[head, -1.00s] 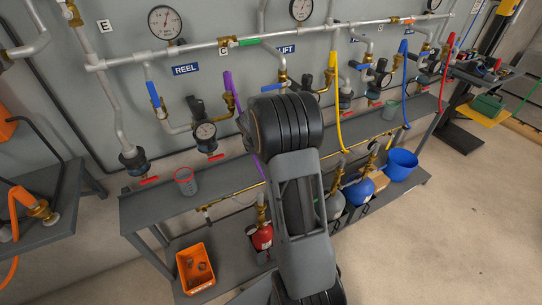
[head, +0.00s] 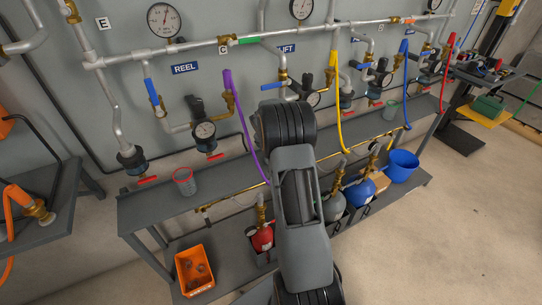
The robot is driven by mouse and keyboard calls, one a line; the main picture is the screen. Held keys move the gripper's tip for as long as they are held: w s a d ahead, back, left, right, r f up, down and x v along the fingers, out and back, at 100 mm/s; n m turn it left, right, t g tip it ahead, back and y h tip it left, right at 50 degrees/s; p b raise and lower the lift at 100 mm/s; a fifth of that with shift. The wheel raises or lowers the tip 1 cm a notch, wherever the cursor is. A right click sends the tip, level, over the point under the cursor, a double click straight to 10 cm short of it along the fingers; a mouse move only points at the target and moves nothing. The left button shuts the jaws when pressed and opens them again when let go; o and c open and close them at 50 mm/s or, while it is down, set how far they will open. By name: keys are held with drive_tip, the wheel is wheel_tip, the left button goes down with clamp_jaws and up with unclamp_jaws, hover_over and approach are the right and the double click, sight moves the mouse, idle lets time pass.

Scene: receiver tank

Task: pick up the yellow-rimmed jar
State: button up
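I see no yellow-rimmed jar in the head view; my arm covers the middle of the grey bench, so one could be hidden there. A clear jar with a red rim (head: 184,181) stands upright on the left part of the bench top. My own arm rises through the middle of the picture, in front of the bench. My gripper does not show.
The grey bench (head: 150,208) runs along a wall of pipes, gauges and valves. Coloured hoses, purple (head: 240,115), yellow and blue, hang to it. Floor at right is clear.

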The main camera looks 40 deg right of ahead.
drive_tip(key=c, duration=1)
